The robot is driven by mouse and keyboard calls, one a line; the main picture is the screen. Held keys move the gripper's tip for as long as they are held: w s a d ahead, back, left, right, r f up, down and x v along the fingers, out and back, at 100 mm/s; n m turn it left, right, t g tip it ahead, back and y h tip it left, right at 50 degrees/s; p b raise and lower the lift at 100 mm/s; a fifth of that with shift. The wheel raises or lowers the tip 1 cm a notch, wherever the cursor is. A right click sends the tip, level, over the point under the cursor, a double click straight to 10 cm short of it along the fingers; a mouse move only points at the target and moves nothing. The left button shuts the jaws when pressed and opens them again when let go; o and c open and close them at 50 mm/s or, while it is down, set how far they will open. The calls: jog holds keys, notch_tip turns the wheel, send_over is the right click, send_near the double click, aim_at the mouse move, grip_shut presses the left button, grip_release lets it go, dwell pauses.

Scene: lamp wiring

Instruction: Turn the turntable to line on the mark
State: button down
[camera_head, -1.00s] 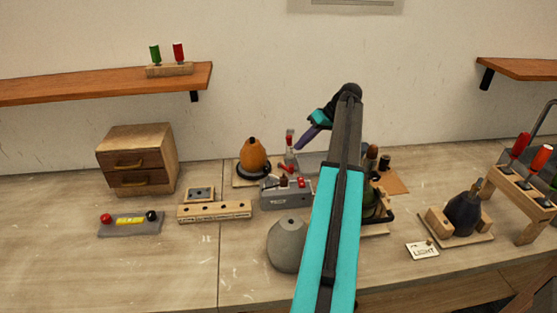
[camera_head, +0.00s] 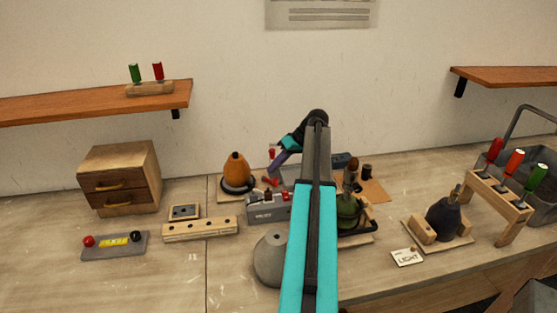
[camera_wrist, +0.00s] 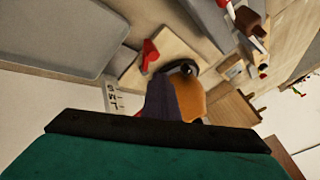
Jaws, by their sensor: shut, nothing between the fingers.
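An orange gourd-shaped lamp body (camera_head: 236,167) stands upright on a dark round turntable (camera_head: 238,188), which sits on a pale wooden board (camera_head: 226,198) at the back of the bench. In the wrist view the orange body (camera_wrist: 192,99) and part of the dark turntable (camera_wrist: 184,67) show beyond my fingers. A red part (camera_wrist: 150,55) lies on or over the board there. My gripper (camera_head: 277,164) has purple fingers, is shut and empty, and is just right of the lamp body. I cannot tell whether it touches anything. The alignment mark cannot be made out.
A grey fixture (camera_head: 268,209) stands in front of my gripper. A grey cone-shaped shade (camera_head: 270,260) is nearer. A green lamp body (camera_head: 349,207) is to the right of my arm. A wooden strip with holes (camera_head: 200,229) and a drawer box (camera_head: 120,178) stand left.

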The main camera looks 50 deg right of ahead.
aim_at(254, 185)
jog(key=p+x, duration=0.1)
jog(key=x, duration=0.3)
jog(key=shift+w+a+f, duration=0.1)
jog(key=shift+a, duration=0.05)
jog(key=shift+w+a+p, duration=0.2)
jog(key=shift+a+p, duration=0.45)
jog(key=shift+a, duration=0.4)
jog(key=shift+w+a+p, duration=0.25)
jog(key=shift+a+p, duration=0.1)
jog(key=shift+a, duration=0.5)
jog(key=shift+s, duration=0.15)
